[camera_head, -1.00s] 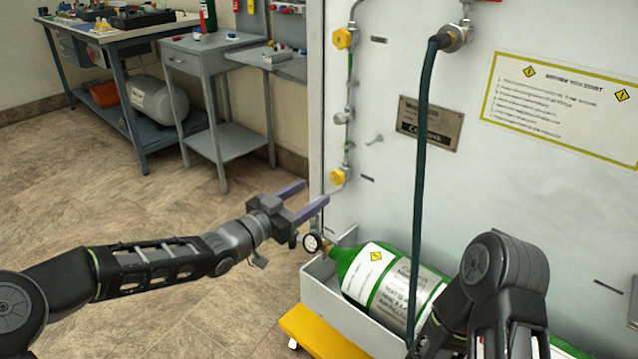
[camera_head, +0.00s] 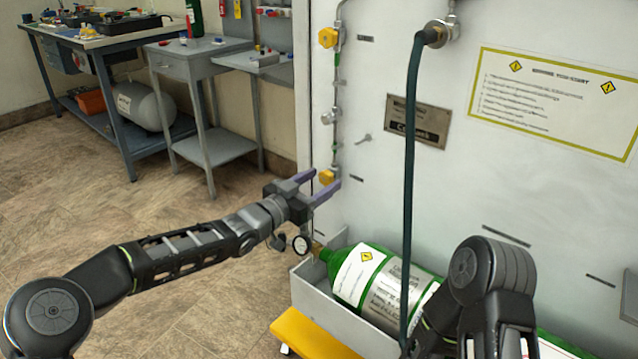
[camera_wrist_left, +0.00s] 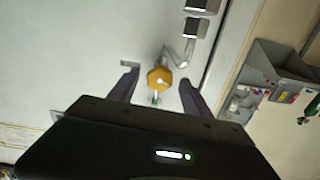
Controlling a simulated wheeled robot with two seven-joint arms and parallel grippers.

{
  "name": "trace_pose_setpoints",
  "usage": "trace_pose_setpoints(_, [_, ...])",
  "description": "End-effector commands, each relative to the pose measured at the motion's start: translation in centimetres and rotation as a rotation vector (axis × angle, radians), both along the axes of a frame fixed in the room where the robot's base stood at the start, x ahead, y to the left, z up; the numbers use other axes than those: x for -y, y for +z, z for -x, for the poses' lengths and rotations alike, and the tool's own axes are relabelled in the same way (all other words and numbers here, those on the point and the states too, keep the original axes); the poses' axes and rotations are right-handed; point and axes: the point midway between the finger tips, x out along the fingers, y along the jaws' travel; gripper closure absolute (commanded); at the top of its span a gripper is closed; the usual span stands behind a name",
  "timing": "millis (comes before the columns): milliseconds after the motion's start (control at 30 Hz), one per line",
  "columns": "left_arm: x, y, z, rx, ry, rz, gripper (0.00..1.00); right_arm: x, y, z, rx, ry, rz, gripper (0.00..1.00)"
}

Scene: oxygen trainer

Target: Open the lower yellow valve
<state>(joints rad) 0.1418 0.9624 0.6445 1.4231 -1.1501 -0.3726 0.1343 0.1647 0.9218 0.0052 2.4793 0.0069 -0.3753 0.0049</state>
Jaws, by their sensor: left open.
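The lower yellow valve (camera_head: 327,177) is on the panel's left part, on a thin vertical pipe. My left gripper (camera_head: 326,184) is open, with its two purple-grey fingers pointing at this valve. In the left wrist view the yellow knob (camera_wrist_left: 160,79) lies between the two open fingertips (camera_wrist_left: 160,78), with a gap on each side. Whether the fingers reach around it in depth is hard to tell. An upper yellow valve (camera_head: 328,37) sits higher on the same pipe. My right arm shows at the lower right, but its gripper jaws cannot be made out.
A green gas cylinder (camera_head: 372,285) lies in a grey tray (camera_head: 312,292) below the valve, with a round gauge (camera_head: 302,244) near my left gripper. A dark hose (camera_head: 411,170) hangs before the panel. Workbenches (camera_head: 200,62) stand at the back left.

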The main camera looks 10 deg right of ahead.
Motion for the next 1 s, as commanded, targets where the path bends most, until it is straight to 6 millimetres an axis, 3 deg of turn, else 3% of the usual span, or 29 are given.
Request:
trace_pose_setpoints(67, [-0.01, 0.01, 0.01, 0.0, 0.0, 0.0, 0.44, 0.0, 0.0, 0.01, 0.0, 0.0, 0.0, 0.64])
trace_pose_setpoints(733, [-0.03, -0.01, 0.03, 0.0, 0.0, 0.0, 0.99, 0.0, 0.0, 0.02, -0.001, 0.0, 0.0, 0.64])
trace_pose_setpoints(1000, [-0.03, 0.05, 0.03, -0.006, 0.0, 0.005, 1.0, 0.0, 0.22, 0.03, -0.001, 0.0, 0.0, 0.64])
